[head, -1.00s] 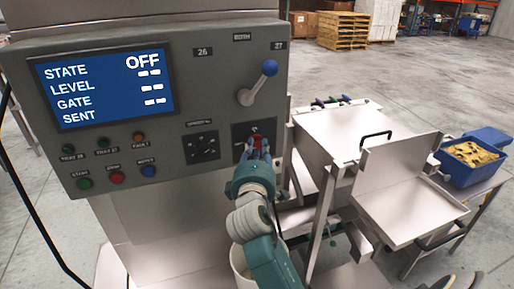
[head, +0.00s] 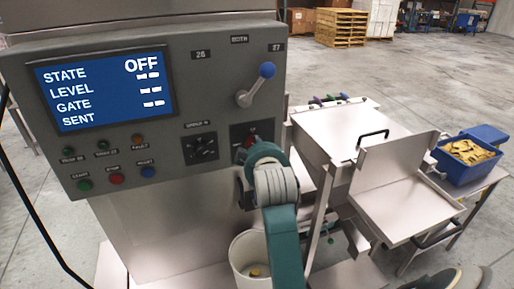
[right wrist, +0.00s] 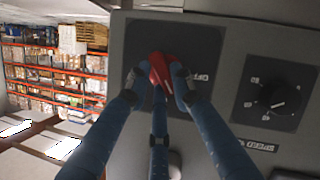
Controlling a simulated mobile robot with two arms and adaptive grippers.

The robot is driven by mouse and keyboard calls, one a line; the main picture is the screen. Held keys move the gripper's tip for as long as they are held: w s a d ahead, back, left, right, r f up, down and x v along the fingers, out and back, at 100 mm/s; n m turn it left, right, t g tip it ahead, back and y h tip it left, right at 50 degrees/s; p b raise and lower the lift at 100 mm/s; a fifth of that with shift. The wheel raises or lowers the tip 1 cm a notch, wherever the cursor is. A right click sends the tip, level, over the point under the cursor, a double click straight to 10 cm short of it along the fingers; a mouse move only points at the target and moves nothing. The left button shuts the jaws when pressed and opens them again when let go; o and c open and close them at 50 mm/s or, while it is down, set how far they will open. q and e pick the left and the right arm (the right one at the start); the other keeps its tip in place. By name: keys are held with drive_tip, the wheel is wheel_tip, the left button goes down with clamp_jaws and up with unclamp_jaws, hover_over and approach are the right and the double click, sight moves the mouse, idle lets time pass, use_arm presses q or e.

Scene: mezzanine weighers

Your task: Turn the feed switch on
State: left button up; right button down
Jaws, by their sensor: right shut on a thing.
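The feed switch is a red knob (head: 249,141) on a dark square plate at the lower right of the grey control panel. In the right wrist view the red knob (right wrist: 159,70) sits between my fingertips, with an OFF mark beside it on the plate. My right gripper (right wrist: 158,80) is shut on the knob, its blue fingers around it. In the head view my own wrist hides most of the fingers and part of the plate. The screen (head: 103,84) reads STATE OFF, with dashes beside the other lines. My left gripper is not in view.
A speed dial (head: 200,148) sits just left of the switch. A lever with a blue ball (head: 267,70) is above it. Start, stop and other buttons line the panel's lower left. A white bucket (head: 240,250) stands below; a steel chute (head: 395,205) is at right.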

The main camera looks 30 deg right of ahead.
drive_tip(key=shift+s+d+f+m+y, duration=0.1)
drive_tip(key=shift+d+m+y, duration=0.05)
drive_tip(key=shift+m+y, duration=0.9)
drive_tip(key=shift+d+f+m+y, duration=0.15)
drive_tip(key=shift+m+y, duration=0.6)
drive_tip(key=shift+m, duration=0.5)
drive_tip(key=c, duration=1.5)
unclamp_jaws()
drive_tip(key=shift+r, duration=0.1)
drive_tip(key=v, duration=0.7)
drive_tip(key=shift+s, duration=0.3)
drive_tip(key=shift+a, duration=0.1)
